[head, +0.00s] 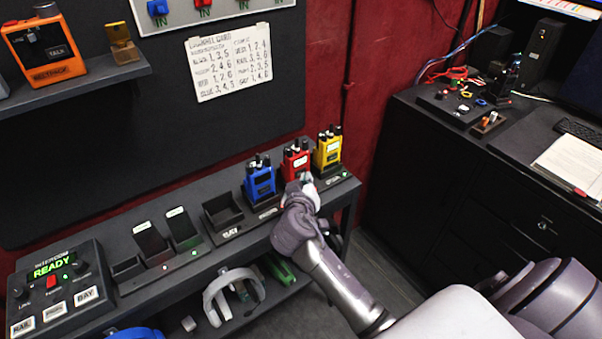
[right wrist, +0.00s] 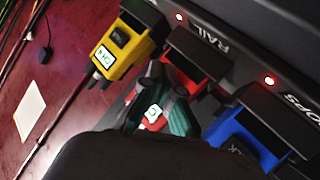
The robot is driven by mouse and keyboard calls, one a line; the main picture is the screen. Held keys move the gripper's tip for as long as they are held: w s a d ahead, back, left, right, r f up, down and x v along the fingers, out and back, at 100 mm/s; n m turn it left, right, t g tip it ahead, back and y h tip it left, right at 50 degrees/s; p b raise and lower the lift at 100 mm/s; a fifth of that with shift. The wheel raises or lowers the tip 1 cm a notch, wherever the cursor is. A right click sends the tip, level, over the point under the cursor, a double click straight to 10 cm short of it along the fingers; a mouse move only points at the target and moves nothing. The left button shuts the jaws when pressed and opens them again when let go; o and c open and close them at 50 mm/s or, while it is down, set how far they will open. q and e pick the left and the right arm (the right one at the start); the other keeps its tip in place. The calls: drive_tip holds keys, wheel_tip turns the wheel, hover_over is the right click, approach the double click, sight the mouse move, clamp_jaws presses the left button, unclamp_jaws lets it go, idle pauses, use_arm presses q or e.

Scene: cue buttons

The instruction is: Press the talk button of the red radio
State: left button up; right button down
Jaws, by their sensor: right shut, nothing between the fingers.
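The red radio (head: 294,163) stands upright in a dock on the narrow shelf, between the blue radio (head: 260,184) and the yellow radio (head: 327,152). My right gripper (head: 304,180) is shut and empty, right in front of the red radio's lower face. In the right wrist view, its dark fingers (right wrist: 160,98) lie over the red radio (right wrist: 196,62), with part of a white label showing by them. The red radio's talk button is hidden behind the fingers, and I cannot tell whether they touch it. My left gripper is not in view.
The yellow radio (right wrist: 118,46) and blue radio (right wrist: 243,138) stand close on either side in the right wrist view. Empty docks (head: 222,212) and an intercom box (head: 60,285) reading READY are to the left. A dark cabinet (head: 470,190) is at right.

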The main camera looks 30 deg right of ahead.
drive_tip(key=shift+w, duration=0.55)
idle(2.0)
drive_tip(key=shift+s, duration=1)
drive_tip(key=shift+s+d, duration=0.1)
drive_tip(key=shift+s, duration=0.25)
drive_tip(key=shift+s+d+p, duration=0.2)
drive_tip(key=shift+s+p, duration=0.4)
drive_tip(key=shift+s, duration=1.55)
